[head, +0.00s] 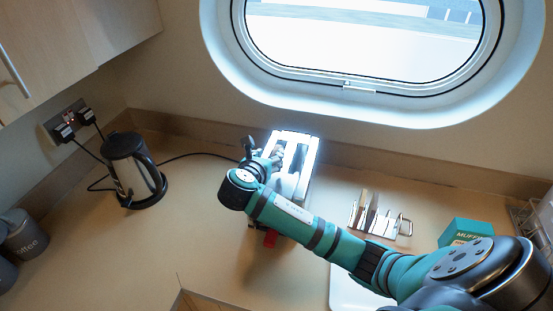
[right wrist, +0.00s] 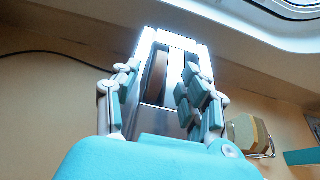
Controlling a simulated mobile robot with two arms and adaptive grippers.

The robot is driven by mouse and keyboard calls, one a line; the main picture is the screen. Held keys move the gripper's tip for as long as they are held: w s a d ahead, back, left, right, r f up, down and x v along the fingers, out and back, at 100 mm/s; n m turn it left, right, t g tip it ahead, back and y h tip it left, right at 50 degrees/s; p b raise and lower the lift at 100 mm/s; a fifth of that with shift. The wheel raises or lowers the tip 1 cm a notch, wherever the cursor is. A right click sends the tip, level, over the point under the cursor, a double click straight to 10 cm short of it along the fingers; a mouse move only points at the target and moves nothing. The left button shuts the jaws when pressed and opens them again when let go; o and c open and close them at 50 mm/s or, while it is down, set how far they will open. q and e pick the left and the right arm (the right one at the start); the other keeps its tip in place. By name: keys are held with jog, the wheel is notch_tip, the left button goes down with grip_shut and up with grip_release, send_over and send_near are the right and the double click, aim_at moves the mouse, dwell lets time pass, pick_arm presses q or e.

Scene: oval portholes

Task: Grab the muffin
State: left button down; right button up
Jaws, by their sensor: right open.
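A white and silver toaster (head: 312,160) stands on the counter below the window, brightly lit on top. In the right wrist view the toaster (right wrist: 150,38) shows two slots, and a brown, flat-sided piece, likely the muffin (right wrist: 157,76), stands in the left slot. My right gripper (head: 268,155) is at the toaster's upper left side in the head view, partly hidden by its own wrist. In the right wrist view the right gripper (right wrist: 160,88) is open, its fingers on either side of the slots. I cannot tell whether they touch anything. My left gripper is not in view.
A metal rack (head: 378,218) with upright slices stands right of the toaster. A teal box marked "MUFFIN" (head: 462,231) is further right. A kettle (head: 135,170) with its cord stands left, near coffee canisters (head: 25,235). The counter between kettle and toaster is mostly clear.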

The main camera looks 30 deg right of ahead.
jog(key=x, duration=0.1)
jog(key=p+x, duration=0.1)
jog(key=x, duration=0.1)
jog(key=p+x, duration=0.1)
jog(key=x, duration=0.1)
jog(key=shift+s+d+f, duration=0.1)
jog(key=shift+s+f, duration=0.15)
jog(key=shift+f, duration=0.05)
jog(key=shift+c, duration=0.3)
grip_shut()
